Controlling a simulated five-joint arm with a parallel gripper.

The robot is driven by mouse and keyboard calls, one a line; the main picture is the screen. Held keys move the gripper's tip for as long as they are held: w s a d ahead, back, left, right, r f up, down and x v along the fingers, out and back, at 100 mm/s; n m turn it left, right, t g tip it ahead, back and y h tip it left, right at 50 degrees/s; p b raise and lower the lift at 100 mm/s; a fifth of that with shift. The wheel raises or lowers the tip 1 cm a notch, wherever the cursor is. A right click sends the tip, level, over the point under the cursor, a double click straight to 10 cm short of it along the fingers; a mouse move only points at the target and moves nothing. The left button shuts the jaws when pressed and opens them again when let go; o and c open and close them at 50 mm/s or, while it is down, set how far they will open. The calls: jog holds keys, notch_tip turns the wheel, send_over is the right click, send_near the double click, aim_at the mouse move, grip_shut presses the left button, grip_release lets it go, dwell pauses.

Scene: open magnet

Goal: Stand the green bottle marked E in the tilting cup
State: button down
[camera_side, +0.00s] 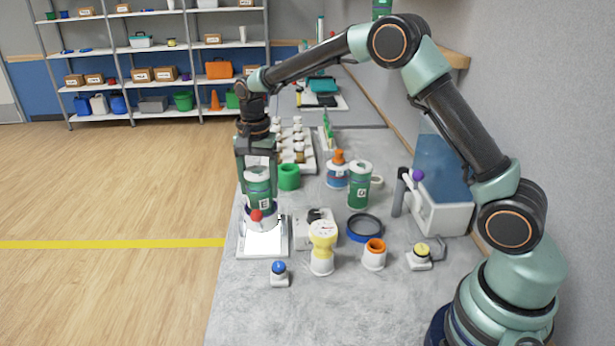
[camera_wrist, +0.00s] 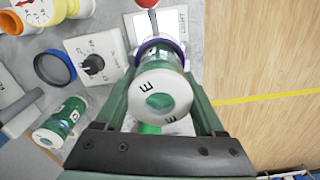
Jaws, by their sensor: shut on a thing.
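My gripper (camera_side: 257,182) is shut on the green bottle marked E (camera_side: 259,188), one finger on either side. The bottle looks upright, with its white lid marked E (camera_wrist: 160,97) facing the wrist camera. The tilting cup (camera_side: 262,217) is directly below, pale with a dark blue-purple rim (camera_wrist: 146,47) and a red knob (camera_side: 256,215) in front. The bottle's lower end is at the rim and hidden; I cannot tell how deep it sits. Another green bottle (camera_side: 358,190) with a white lid stands to the right, its letter unclear; it also shows in the wrist view (camera_wrist: 66,115).
A bright white plate (camera_side: 265,240) lies under the cup. A dial box (camera_side: 311,236), yellow-topped gauge (camera_side: 322,252) and blue ring (camera_side: 364,229) are to the right. A green cup (camera_side: 288,178) and a vial tray (camera_side: 306,166) stand behind.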

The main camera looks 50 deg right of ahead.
jog(key=shift+f, duration=0.25)
grip_release()
